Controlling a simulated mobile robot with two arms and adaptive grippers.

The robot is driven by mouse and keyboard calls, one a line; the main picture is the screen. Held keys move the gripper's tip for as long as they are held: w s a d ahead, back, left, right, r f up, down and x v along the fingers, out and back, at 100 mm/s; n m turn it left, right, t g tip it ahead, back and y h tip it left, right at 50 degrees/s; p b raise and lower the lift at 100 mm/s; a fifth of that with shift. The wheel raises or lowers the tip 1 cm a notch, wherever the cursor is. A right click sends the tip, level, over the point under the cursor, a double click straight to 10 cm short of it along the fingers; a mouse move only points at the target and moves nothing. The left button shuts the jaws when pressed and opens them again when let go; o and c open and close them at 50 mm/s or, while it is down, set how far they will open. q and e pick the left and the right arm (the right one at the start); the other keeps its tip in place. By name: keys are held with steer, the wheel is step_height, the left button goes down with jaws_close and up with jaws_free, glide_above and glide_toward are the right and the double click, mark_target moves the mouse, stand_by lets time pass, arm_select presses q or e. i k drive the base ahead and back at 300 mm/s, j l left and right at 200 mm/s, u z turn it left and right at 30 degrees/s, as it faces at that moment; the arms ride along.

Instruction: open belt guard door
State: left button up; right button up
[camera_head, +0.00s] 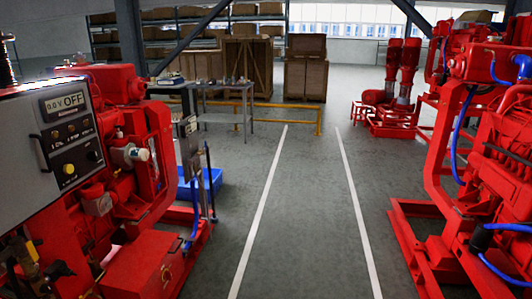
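A red diesel pumpset (120,180) stands close on the left, with a grey control panel (62,135) on its front whose display reads OFF. A low red box-shaped cover (135,262) sits on its base. A second large red pumpset (490,150) stands on the right, partly cut off by the picture's edge. I cannot tell which part, if any, is the belt guard door, or whether it is open or shut. Neither of my grippers shows in the head view.
A clear grey floor aisle (305,220) with two white lines runs between the machines. A blue bin (207,184), a grey table (225,118) and a yellow rail (305,107) stand beyond the left pumpset. Wooden crates (305,75) and smaller red pumps (390,110) are farther back.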

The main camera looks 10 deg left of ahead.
mark_target(153, 134)
steer(key=i, duration=1.15)
steer(key=i+u, duration=0.1)
steer(key=i, duration=1)
